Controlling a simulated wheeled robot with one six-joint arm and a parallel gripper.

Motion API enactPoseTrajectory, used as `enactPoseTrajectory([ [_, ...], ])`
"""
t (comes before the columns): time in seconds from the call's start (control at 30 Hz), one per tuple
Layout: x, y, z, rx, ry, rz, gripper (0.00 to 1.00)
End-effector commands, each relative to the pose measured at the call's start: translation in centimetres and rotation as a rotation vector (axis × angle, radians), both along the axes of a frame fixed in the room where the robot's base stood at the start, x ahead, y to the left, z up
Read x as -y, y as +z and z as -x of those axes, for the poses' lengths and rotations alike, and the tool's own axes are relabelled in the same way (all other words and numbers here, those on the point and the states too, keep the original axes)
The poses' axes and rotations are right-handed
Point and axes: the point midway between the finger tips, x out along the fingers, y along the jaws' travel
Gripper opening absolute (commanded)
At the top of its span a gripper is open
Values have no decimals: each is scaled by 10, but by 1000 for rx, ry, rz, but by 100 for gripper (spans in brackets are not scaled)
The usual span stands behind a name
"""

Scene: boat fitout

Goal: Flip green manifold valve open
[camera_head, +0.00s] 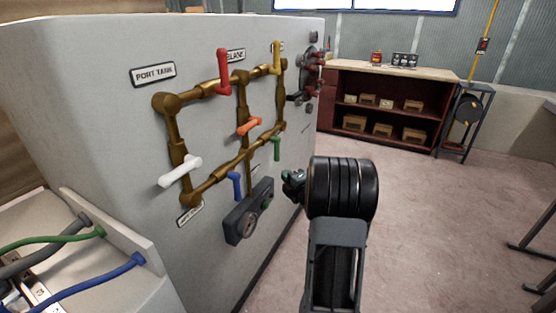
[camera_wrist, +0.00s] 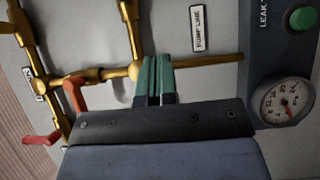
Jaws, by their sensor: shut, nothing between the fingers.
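The green valve handle (camera_head: 277,148) hangs downward below the right end of the brass manifold (camera_head: 226,163) on the grey panel, in the head view. My gripper (camera_head: 290,179) is just below and to the right of it there, apart from it as far as I can tell. In the wrist view, the dark green fingers of my gripper (camera_wrist: 154,74) are together with nothing between them. They point toward the brass pipework (camera_wrist: 103,75). I cannot make out the green handle separately in the wrist view; the fingers may hide it.
Other handles on the manifold are red (camera_head: 223,72), yellow (camera_head: 277,57), orange (camera_head: 249,126), white (camera_head: 180,171) and blue (camera_head: 235,185). A dark gauge box (camera_head: 236,214) with a green button juts out below, close to my gripper. Open floor (camera_head: 430,210) lies to the right.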

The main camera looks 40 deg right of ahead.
Motion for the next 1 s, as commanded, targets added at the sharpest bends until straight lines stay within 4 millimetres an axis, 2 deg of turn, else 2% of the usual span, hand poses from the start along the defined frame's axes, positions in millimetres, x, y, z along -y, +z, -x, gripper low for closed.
enactPoseTrajectory([
  [0.5,8,-1,-93,0,3,-1,0],
  [0.7,29,-1,-107,-1,-2,-1,0],
  [1.0,39,0,-115,-1,-1,-1,0],
])
